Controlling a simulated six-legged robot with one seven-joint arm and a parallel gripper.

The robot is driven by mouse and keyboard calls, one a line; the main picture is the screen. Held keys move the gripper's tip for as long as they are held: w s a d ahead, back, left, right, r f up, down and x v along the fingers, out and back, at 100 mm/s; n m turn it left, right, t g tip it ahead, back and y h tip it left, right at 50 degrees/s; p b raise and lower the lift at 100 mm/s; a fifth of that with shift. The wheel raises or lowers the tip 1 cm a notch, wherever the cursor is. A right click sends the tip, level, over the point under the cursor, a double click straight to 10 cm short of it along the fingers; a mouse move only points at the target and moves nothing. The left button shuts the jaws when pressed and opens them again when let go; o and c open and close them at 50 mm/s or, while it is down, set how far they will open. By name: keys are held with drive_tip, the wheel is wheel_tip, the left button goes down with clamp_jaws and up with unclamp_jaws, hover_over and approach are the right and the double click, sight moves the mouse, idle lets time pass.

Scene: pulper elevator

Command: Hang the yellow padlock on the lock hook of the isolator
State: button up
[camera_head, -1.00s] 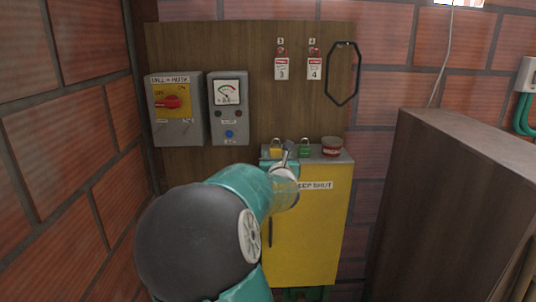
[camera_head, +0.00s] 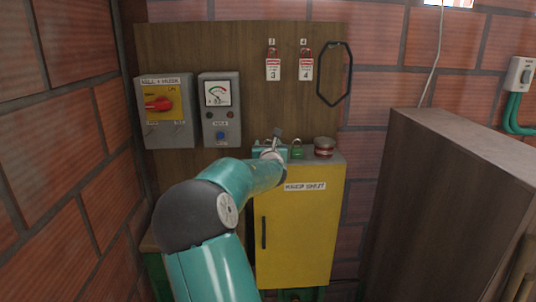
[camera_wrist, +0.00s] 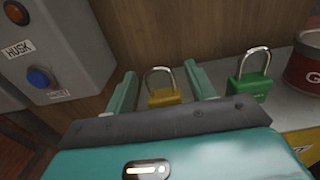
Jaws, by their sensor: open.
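The yellow padlock (camera_wrist: 163,97) stands upright with its steel shackle up on top of the cabinet, against the wooden board. My gripper (camera_wrist: 162,88) is open, with one finger on each side of the padlock in the wrist view; whether the fingers touch it I cannot tell. In the head view my gripper (camera_head: 270,146) hides the yellow padlock. The isolator (camera_head: 163,112) is a grey box with a yellow plate and a red rotary handle, mounted on the board at left. Its lock hook is too small to make out.
A green padlock (camera_wrist: 249,86) stands right of my gripper, and a red tin (camera_head: 324,147) farther right on the yellow cabinet (camera_head: 300,225). A grey meter box (camera_head: 220,108) hangs beside the isolator. Tags (camera_head: 273,68) and a black hexagonal ring (camera_head: 335,73) hang above.

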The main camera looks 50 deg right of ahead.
drive_tip(key=shift+x, duration=1.2)
drive_tip(key=c, duration=1.1)
drive_tip(key=shift+r, duration=0.1)
drive_tip(key=shift+r, duration=0.5)
wheel_tip(320, 180, up, 3)
drive_tip(key=shift+s+a+f, duration=0.15)
drive_tip(key=shift+f, duration=0.05)
drive_tip(key=s+a+r, duration=0.9)
drive_tip(key=shift+s+a+r, duration=0.1)
drive_tip(key=shift+s+a, duration=0.2)
